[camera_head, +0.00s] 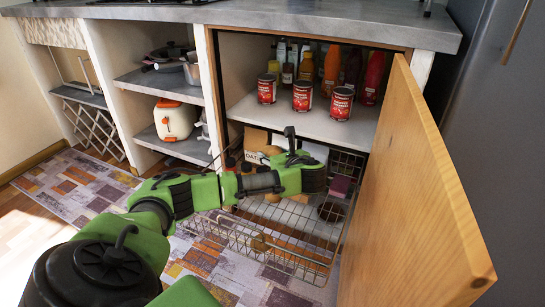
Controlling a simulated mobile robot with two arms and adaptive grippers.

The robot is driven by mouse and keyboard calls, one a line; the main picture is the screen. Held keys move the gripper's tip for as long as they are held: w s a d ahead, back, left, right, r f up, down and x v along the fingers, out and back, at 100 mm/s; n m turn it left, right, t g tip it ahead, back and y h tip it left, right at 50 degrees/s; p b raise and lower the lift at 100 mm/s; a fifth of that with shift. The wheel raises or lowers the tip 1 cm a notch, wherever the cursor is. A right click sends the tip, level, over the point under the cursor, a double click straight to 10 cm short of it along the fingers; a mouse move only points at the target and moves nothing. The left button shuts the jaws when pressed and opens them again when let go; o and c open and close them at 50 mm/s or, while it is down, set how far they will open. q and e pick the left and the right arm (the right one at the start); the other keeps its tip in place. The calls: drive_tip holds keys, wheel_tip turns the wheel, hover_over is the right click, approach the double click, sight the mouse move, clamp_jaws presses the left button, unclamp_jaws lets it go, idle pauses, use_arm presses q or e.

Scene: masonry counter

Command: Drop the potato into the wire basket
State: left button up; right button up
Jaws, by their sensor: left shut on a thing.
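The wire basket (318,264) is a pulled-out wire drawer low in the open cupboard, in the middle of the head view. My left gripper (294,148) reaches over the basket from the left, pointing toward the cupboard. It is shut on the potato, which my gripper hides almost wholly from this view. A brown rounded patch (271,151) shows beside the fingers, but I cannot tell whether it is the potato. My left arm covers part of the basket's left side. My right gripper is not in view.
An oat box (257,139) and other goods stand at the basket's back. Red cans (302,96) and bottles (331,68) fill the shelf above. The open wooden door (415,200) bounds the right side. A patterned rug (80,190) covers the floor.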

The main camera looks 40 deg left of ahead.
use_arm(q)
drive_tip(key=o, duration=1.2)
drive_tip(key=shift+o, duration=0.2)
drive_tip(key=v, duration=1.2)
